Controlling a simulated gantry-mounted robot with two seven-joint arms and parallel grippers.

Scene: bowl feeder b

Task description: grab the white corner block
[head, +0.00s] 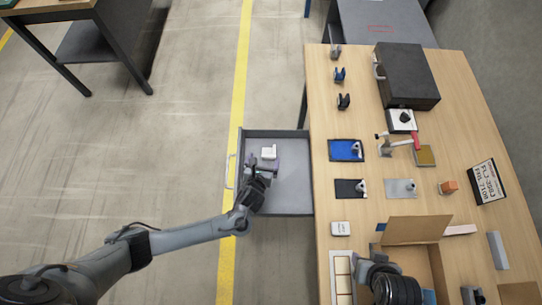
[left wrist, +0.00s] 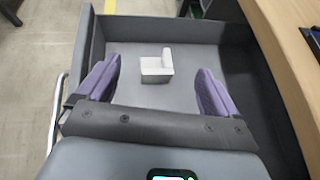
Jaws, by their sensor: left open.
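The white corner block (head: 269,152) lies in the open grey drawer (head: 290,206) left of the workbench. It also shows in the left wrist view (left wrist: 156,69), an L-shaped white piece with one raised arm, resting on the drawer floor. My left gripper (head: 268,168) is over the drawer, just short of the block. In the left wrist view its two purple-padded fingers (left wrist: 158,88) are spread wide, with the block ahead of them and centred between them. The gripper is empty.
Drawer walls surround the block, with a handle (head: 230,170) on the left side. The workbench (head: 322,110) on the right carries small fixtures, a dark grey block (head: 407,75) and an open cardboard box (head: 416,230). The drawer floor around the white block is clear.

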